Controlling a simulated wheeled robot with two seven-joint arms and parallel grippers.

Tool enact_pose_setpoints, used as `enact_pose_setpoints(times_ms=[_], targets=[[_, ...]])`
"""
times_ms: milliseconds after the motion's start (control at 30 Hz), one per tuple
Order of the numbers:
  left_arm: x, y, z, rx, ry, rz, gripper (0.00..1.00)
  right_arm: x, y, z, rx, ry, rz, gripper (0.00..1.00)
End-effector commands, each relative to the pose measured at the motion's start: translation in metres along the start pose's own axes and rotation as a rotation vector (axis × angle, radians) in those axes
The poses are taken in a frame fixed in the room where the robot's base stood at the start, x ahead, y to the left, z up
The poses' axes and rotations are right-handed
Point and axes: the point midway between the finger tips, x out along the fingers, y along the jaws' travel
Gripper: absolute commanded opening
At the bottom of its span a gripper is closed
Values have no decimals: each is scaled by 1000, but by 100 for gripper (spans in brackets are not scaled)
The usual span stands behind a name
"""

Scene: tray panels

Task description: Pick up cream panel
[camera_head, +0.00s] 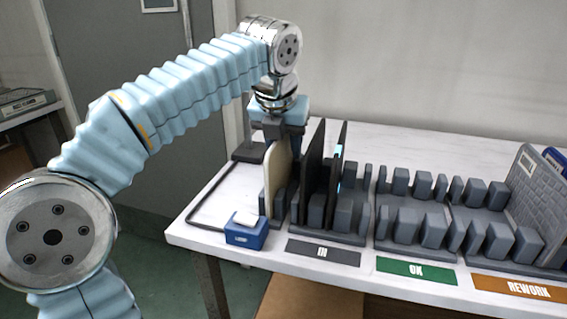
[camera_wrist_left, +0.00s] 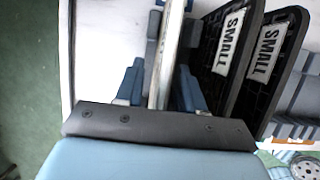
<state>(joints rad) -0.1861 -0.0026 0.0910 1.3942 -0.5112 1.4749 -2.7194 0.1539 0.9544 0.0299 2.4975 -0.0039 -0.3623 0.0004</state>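In the left wrist view, the panel (camera_wrist_left: 168,60) shows edge-on as a thin pale strip between the two fingers of my left gripper (camera_wrist_left: 160,90). The fingers look apart, with a gap at the panel's left side; the contact on its right side is hard to tell. The panel's lower edge is hidden by rack posts. My right gripper is not in view.
Two dark panels (camera_head: 314,172) marked SMALL stand close to the right in the same rack. The OK rack (camera_head: 415,245) is empty. The REWORK rack holds a grey panel (camera_head: 538,190) at right. A small blue box (camera_head: 246,236) sits at the table's front left.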

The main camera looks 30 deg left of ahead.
Motion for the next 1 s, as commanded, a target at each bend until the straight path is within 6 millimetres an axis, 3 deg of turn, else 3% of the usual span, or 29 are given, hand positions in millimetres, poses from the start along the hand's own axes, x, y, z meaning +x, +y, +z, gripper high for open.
enact_pose_setpoints(times_ms=[167,433,833,1000], targets=[[0,0,0,0,0,0,38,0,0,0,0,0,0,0],[0,0,0,0,1,0,0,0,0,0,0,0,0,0],[-2,0,1,0,0,0,0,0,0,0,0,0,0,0],[-18,0,8,0,-1,-1,0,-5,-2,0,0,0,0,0]])
